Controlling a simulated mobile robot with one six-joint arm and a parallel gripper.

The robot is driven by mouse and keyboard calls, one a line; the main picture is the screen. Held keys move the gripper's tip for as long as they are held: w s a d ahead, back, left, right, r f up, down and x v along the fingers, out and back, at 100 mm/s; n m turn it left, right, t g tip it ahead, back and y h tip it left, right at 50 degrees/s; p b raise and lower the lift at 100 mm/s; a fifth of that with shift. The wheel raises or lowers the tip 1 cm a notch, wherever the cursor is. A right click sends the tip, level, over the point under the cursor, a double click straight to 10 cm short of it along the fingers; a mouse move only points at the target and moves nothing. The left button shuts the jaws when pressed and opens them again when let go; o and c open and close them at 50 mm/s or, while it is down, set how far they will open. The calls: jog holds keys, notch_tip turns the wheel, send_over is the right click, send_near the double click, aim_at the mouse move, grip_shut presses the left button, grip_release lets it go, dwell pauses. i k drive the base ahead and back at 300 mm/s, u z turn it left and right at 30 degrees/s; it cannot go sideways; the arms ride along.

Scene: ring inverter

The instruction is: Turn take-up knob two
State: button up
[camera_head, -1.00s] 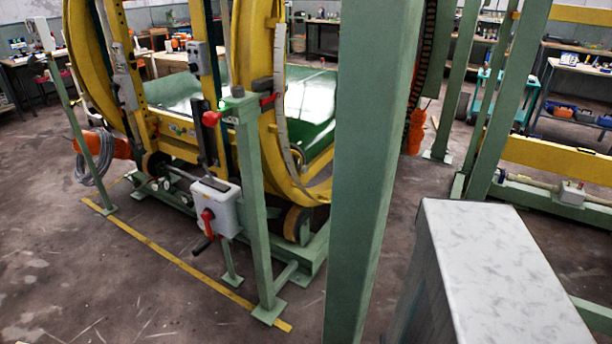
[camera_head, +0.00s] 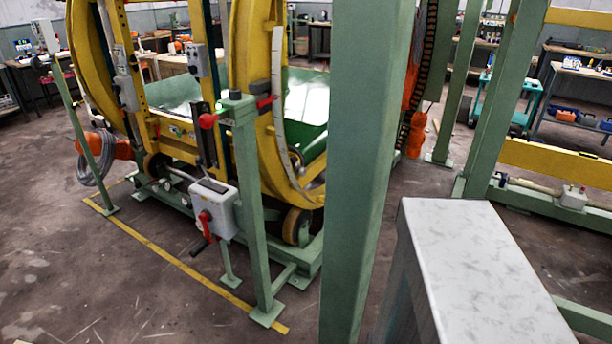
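My gripper is not in view. No label marks take-up knob two, and I cannot tell which part it is. A red ball-shaped knob (camera_head: 208,121) sticks out to the left near the top of a green post (camera_head: 253,210). Below it, a grey control box (camera_head: 219,209) carries a red handle (camera_head: 204,217) on its front. Both are on the near side of the yellow ring machine (camera_head: 248,60). A smaller grey box (camera_head: 197,60) is fixed higher on the machine's yellow upright.
A thick green column (camera_head: 365,170) stands close in front, hiding part of the machine. A pale-topped block (camera_head: 480,270) fills the lower right. A yellow floor line (camera_head: 180,265) runs before the machine. Orange hose and grey cable (camera_head: 95,160) hang at left. Open floor lies front left.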

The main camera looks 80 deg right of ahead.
aim_at(302, 171)
jog(key=k, duration=2.55)
jog(key=z, duration=1.2)
jog(key=i, duration=0.9)
jog(key=u, duration=0.1)
